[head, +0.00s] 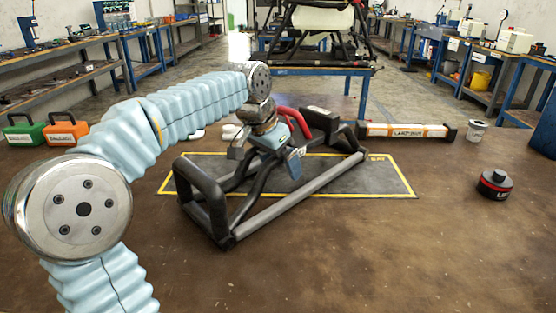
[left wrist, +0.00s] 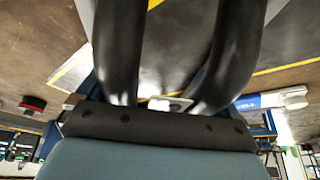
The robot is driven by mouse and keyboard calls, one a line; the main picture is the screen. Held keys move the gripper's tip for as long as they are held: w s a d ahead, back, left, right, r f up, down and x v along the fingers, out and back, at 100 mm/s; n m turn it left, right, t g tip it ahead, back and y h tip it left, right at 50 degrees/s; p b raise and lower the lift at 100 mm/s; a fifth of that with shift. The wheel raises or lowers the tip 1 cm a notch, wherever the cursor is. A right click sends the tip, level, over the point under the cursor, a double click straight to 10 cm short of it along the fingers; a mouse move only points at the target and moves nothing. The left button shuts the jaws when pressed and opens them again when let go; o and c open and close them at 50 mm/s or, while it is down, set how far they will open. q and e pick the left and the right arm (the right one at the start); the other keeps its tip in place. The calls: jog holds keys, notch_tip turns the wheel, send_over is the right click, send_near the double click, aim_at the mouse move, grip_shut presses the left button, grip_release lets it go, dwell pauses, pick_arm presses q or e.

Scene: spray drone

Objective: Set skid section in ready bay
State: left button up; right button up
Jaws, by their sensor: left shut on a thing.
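The skid section (head: 290,197) is a black tubular frame with a long grey tube and a red curved part on top. It lies over the ready bay, a dark mat (head: 385,180) with a yellow border on the brown table. Its near left end sticks out past the mat's front edge. I cannot tell whether it touches the mat. My left gripper (head: 277,152) is shut on the skid section near its middle, from above. In the left wrist view, black tubes of the skid section (left wrist: 118,50) pass close to the camera. My right gripper is not in view.
A labelled white and orange bar (head: 405,131) lies behind the mat. A grey can (head: 476,130) and a black round piece with a red band (head: 495,184) stand at right. Green (head: 22,132) and orange (head: 65,132) cases sit at left. The table's front right is clear.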

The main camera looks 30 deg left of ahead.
pick_arm(q)
jog(key=o, duration=1.3)
jog(key=shift+c, duration=0.2)
jog(key=shift+r, duration=0.1)
jog(key=p+v, duration=0.2)
jog(key=v, duration=1)
jog(key=shift+s, duration=0.1)
